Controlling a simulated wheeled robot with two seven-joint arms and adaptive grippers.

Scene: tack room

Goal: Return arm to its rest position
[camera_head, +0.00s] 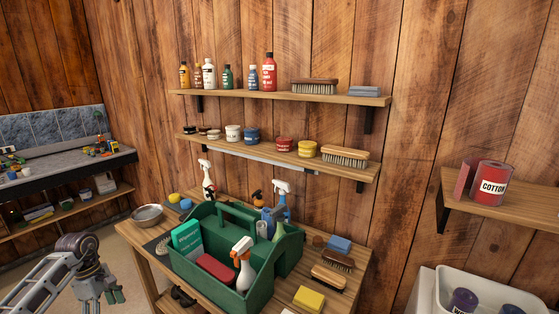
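My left arm comes in at the lower left, and its gripper (104,291) hangs low over the floor, left of the wooden table. The fingers point down and part of the gripper is cut off by the bottom edge. I cannot see whether the fingers are apart or together, and I see nothing held in them. My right arm and gripper are not in view.
A wooden table (139,240) bears a green caddy (262,272) with spray bottles, a metal bowl (147,215), brushes and sponges. Two wall shelves stand above it. A white sink (441,290) is at lower right. Open floor lies around my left gripper.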

